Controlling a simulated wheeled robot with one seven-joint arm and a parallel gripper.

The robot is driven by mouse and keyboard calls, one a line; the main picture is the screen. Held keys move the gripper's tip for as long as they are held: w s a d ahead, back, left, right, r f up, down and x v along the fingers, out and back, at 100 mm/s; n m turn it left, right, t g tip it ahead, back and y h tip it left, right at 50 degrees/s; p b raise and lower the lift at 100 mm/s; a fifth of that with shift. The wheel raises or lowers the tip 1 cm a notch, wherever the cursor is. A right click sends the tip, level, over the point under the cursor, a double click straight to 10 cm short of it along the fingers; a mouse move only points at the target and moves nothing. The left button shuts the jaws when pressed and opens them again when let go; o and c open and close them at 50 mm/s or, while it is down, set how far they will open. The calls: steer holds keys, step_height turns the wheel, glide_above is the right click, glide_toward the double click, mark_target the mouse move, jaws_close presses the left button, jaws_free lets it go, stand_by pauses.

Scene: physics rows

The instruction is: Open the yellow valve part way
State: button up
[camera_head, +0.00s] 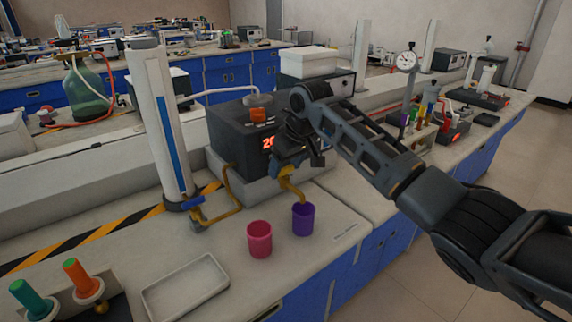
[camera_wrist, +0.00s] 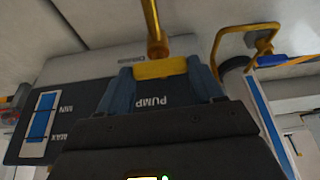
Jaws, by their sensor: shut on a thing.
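The yellow valve handle (camera_wrist: 160,69) shows in the wrist view between my two blue-grey fingers, at the base of a brass spout (camera_wrist: 153,22). My gripper (camera_wrist: 160,78) is shut on this handle. In the head view my gripper (camera_head: 287,164) is at the front of the dark pump box (camera_head: 235,130), and the handle is mostly hidden there. The brass spout (camera_head: 291,188) curves down from it over a purple cup (camera_head: 303,220). How far the handle is turned cannot be told.
A pink cup (camera_head: 259,240) stands left of the purple one. A white tray (camera_head: 186,290) lies in front. An instrument stand (camera_head: 405,85) is at the right.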

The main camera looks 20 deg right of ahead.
steer(key=n+g+y, duration=0.1)
steer(key=n, duration=0.3)
steer(key=shift+w, duration=0.1)
steer(key=shift+d+n+g+y+b, duration=0.1)
steer(key=shift+n+g+y+b, duration=0.35)
steer(key=shift+n, duration=0.7)
steer(key=shift+d+n+g+y+b, duration=0.1)
steer(key=shift+n+g+y+b, duration=0.3)
steer(key=shift+n, duration=0.75)
steer(key=shift+w, duration=0.1)
steer(key=o, duration=1.1)
steer(key=shift+c, duration=0.2)
steer(key=b+v, duration=0.1)
steer(key=v, duration=0.6)
steer(key=shift+r, duration=0.4)
